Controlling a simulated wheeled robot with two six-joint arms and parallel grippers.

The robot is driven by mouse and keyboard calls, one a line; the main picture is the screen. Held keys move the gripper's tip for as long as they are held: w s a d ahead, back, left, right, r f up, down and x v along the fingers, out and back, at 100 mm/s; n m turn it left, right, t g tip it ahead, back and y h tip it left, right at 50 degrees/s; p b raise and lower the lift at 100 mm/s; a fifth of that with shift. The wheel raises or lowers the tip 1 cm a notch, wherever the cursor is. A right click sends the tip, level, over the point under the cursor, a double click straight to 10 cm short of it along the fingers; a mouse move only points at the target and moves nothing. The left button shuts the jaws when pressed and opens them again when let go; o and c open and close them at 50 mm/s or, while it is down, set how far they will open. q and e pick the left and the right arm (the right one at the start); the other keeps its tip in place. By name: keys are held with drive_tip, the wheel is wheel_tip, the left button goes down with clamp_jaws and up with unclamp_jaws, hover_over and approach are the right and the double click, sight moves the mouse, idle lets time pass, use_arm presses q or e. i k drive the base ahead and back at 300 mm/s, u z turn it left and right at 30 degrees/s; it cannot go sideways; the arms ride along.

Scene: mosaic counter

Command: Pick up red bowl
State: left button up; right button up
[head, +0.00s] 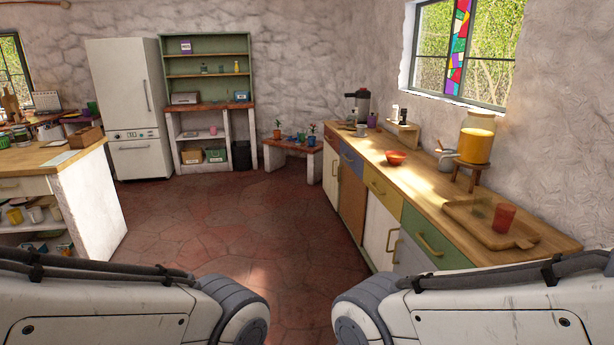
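A small red bowl (396,158) sits upright on the wooden counter (420,182) along the right wall, about midway down its length. Nothing hides it, and the counter around it is clear. Both of my arms show only as white links at the bottom of the head view, well short of the bowl. Neither my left gripper nor my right gripper is in view.
A wooden tray (464,212) with a red cup (503,218) lies on the counter's near end. A drink dispenser (476,140) stands behind it. A coffee machine (361,107) is at the far end. The stone floor (240,225) is open left of the counter.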

sight(394, 159)
drive_tip(key=u, duration=0.45)
drive_tip(key=i, duration=1.95)
drive_tip(key=u, duration=0.4)
drive_tip(key=i, duration=2.05)
drive_tip(key=z, duration=0.55)
drive_tip(key=i, duration=1.4)
drive_tip(key=z, duration=1.65)
drive_tip(key=i, duration=1.2)
drive_tip(key=z, duration=0.8)
